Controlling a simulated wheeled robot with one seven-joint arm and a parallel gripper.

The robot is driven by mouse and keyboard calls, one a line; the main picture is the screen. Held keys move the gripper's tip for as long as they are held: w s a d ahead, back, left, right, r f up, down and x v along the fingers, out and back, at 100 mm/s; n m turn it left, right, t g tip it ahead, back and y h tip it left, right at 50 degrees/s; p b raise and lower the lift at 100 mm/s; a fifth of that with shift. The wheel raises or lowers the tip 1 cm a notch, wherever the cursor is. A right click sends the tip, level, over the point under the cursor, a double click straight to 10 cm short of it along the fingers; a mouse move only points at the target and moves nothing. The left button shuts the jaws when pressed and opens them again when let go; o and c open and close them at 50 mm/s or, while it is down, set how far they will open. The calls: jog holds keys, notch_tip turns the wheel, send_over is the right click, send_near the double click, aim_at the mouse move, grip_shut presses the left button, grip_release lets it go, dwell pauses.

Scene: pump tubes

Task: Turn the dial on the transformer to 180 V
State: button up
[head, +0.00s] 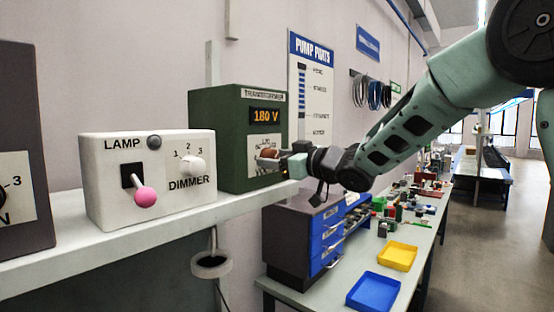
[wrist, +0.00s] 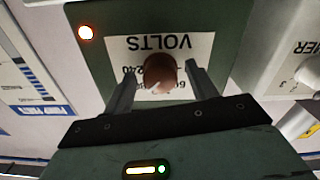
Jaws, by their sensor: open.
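The green transformer box (head: 225,140) stands on the shelf, and its lit display (head: 266,116) reads 180 V. Its brown dial (head: 268,154) is on the front below the display. In the wrist view the dial (wrist: 160,73) sits in front of a white plate (wrist: 118,50) marked VOLTS, seen upside down. My gripper (wrist: 159,80) is open, with one finger on each side of the dial. I cannot tell whether either finger touches it. In the head view my gripper (head: 283,161) reaches the dial from the right and partly hides the plate.
A white LAMP box (head: 110,190) with a pink-knobbed lever (head: 145,197) and a DIMMER knob (head: 193,166) stands left of the transformer. A grey box (head: 18,130) is at the far left. Below right are blue drawers (head: 326,232), a yellow tray (head: 398,256) and a blue tray (head: 372,292).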

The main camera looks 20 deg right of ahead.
jog(key=b+v, duration=0.6)
jog(key=v, duration=1.1)
jog(key=shift+s, duration=0.2)
jog(key=shift+d, duration=0.1)
jog(key=s+a+f+m+g+h+b, duration=0.1)
jog(key=a+f+m+g+h+b, duration=0.3)
jog(key=f, duration=0.6)
jog(key=s+a+f+h, duration=0.1)
jog(key=a+f+h, duration=0.1)
jog(key=a+f, duration=0.65)
jog(key=s+a+f+n+g+h+b, duration=0.1)
jog(key=s+f+g, duration=0.4)
jog(key=s+f, duration=0.5)
jog(key=s+a+f+n+g+h+b, duration=0.1)
jog(key=s+a+f+g+h+b, duration=0.1)
jog(key=s+f+g, duration=0.4)
jog(key=s+f, duration=0.4)
jog(key=s, duration=0.5)
jog(key=shift+s+a+f+n, duration=0.2)
jog(key=shift+s+n, duration=0.1)
jog(key=shift+n, duration=0.1)
